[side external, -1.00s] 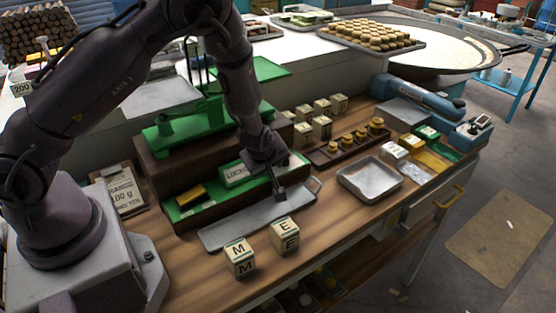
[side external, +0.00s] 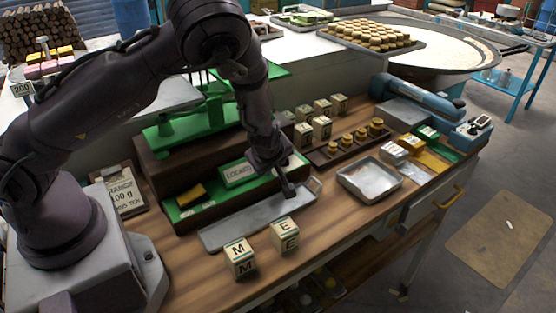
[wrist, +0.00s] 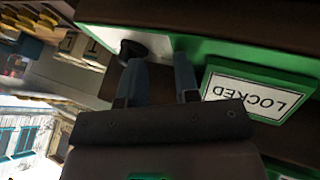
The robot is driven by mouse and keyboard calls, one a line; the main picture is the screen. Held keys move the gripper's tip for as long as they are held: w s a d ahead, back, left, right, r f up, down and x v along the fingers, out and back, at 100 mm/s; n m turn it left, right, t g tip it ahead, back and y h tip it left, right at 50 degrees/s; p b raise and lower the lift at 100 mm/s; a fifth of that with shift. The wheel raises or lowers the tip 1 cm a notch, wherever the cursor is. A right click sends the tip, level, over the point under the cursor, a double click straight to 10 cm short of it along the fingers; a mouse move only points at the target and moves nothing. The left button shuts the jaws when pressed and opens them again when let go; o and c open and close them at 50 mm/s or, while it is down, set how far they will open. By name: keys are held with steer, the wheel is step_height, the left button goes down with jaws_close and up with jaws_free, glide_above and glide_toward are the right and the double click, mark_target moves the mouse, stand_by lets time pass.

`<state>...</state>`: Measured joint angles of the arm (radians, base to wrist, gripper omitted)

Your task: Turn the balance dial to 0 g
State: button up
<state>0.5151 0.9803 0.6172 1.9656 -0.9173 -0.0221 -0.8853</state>
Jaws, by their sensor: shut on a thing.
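The green balance (side external: 190,125) stands on a dark brown base at the back of the bench. A green-lined tray in front of it holds a sign reading LOCKED (side external: 238,174), which also shows in the wrist view (wrist: 258,98). My gripper (side external: 290,192) points down at the right end of this tray, by its front edge. In the wrist view, a dark round knob (wrist: 132,48), seemingly the dial, is at the fingertips of my gripper (wrist: 160,68). The fingers stand a little apart and partly hide it. No dial scale or reading is legible.
Brass weights (side external: 361,134) and an empty metal pan (side external: 370,180) are to the right. A yellow block (side external: 190,195) lies in the green-lined tray.

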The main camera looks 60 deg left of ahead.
mark_target(287, 164)
steer(key=shift+o, duration=0.7)
steer(key=shift+w+f+n+y, duration=0.3)
steer(key=shift+w+f+n, duration=0.1)
steer(key=shift+w+f, duration=0.25)
steer(key=shift+w+d+r+n, duration=0.4)
steer(key=shift+w+d+n, duration=0.2)
steer(key=shift+n, duration=0.2)
steer(key=shift+w+d+n+g+y, duration=0.2)
steer(key=shift+n+g+y, duration=0.1)
steer(key=shift+n+g, duration=0.3)
steer(key=shift+w+d+n+g+y, duration=0.15)
steer(key=shift+n+g+y, duration=0.2)
steer(key=shift+n, duration=0.45)
steer(key=shift+c, duration=0.4)
jaws_close()
steer(key=shift+r+g, duration=0.1)
steer(key=shift+g, duration=0.15)
steer(key=shift+n, duration=0.4)
steer(key=shift+w+n+g, duration=0.25)
steer(key=shift+n+g, duration=0.3)
steer(key=shift+n, duration=0.25)
steer(key=shift+w+n+g, duration=0.25)
steer(key=shift+n+g, duration=0.3)
steer(key=shift+n, duration=0.25)
steer(key=shift+w, duration=0.1)
